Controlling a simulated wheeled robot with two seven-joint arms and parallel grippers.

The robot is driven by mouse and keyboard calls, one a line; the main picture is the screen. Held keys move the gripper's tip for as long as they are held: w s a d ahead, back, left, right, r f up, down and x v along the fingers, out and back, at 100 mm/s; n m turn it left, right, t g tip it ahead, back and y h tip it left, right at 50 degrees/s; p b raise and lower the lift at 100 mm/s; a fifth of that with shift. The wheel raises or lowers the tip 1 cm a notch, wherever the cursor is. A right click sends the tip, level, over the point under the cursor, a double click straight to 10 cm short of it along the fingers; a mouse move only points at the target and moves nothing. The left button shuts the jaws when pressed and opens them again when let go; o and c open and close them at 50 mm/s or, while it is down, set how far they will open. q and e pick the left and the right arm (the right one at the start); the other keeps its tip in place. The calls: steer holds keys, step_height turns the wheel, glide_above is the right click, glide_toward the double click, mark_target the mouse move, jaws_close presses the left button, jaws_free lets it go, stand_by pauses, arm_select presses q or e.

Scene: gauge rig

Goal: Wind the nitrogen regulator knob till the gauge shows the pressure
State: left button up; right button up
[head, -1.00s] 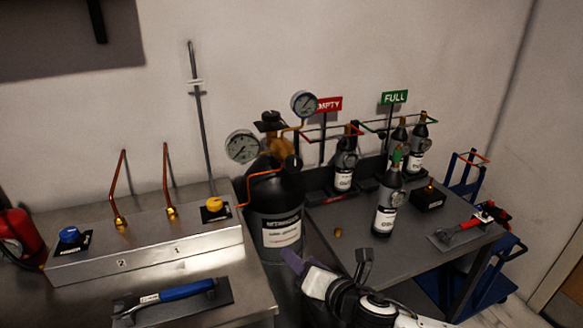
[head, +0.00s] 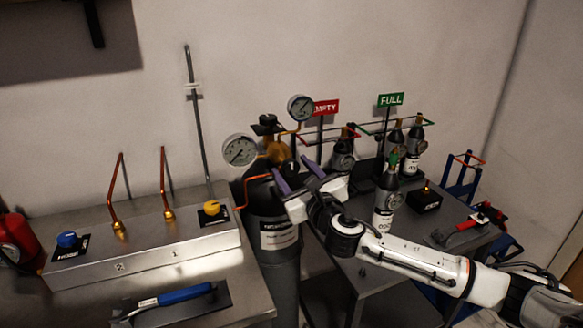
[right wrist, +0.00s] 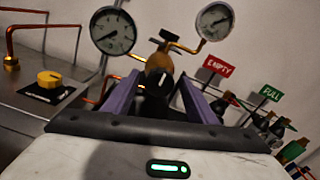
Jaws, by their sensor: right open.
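The nitrogen cylinder (head: 279,258) is black with a white label and stands between the two benches. Its brass regulator (head: 277,152) carries a left gauge (head: 239,149) and an upper gauge (head: 300,107). In the right wrist view the black knob (right wrist: 158,84) with a white mark faces me below the brass body. My right gripper (head: 294,170) is open in front of the regulator. Its purple fingers flank the knob in the right wrist view (right wrist: 157,92), with gaps on both sides. Both needles are too small to read surely. My left gripper is not in view.
A steel box with a yellow knob (head: 211,208) and a blue knob (head: 67,240) stands left. A copper pipe (head: 246,190) runs beside the cylinder. Small bottles (head: 383,205) and EMPTY (head: 325,107) and FULL (head: 391,99) signs stand right.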

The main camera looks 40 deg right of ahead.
steer(key=shift+w+d, duration=0.1)
steer(key=shift+w, duration=0.45)
steer(key=c, duration=1.1)
steer(key=shift+o, duration=0.2)
